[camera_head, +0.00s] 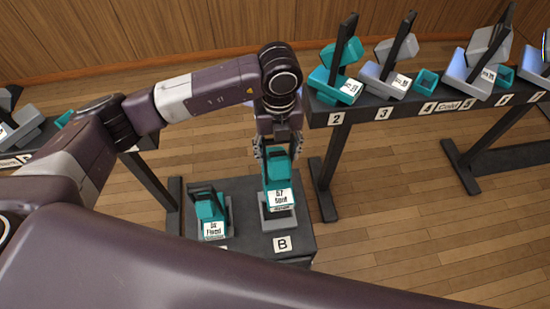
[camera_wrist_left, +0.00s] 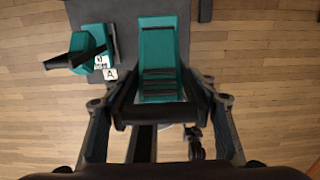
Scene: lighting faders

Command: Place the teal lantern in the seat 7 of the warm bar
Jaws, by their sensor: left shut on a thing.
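A teal lantern (camera_head: 280,172) with a white label, whose text I cannot read surely, is between the fingers of my left gripper (camera_head: 277,140). It is directly over or in the grey seat (camera_head: 278,218) marked B on a low dark stand. I cannot tell whether it still touches that seat. In the left wrist view the lantern (camera_wrist_left: 158,55) reaches forward from the gripper (camera_wrist_left: 157,112), which is shut on it. A second teal lantern (camera_head: 208,208) sits at place A on the same stand. My right gripper is out of view.
A dark bar marked Cold (camera_head: 400,108) runs along the upper right, with teal and grey lanterns and numbered plates. Part of another bar (camera_head: 45,150) shows at left, mostly behind my left arm. Wooden floor lies open between the stand (camera_head: 240,190) and the right bar.

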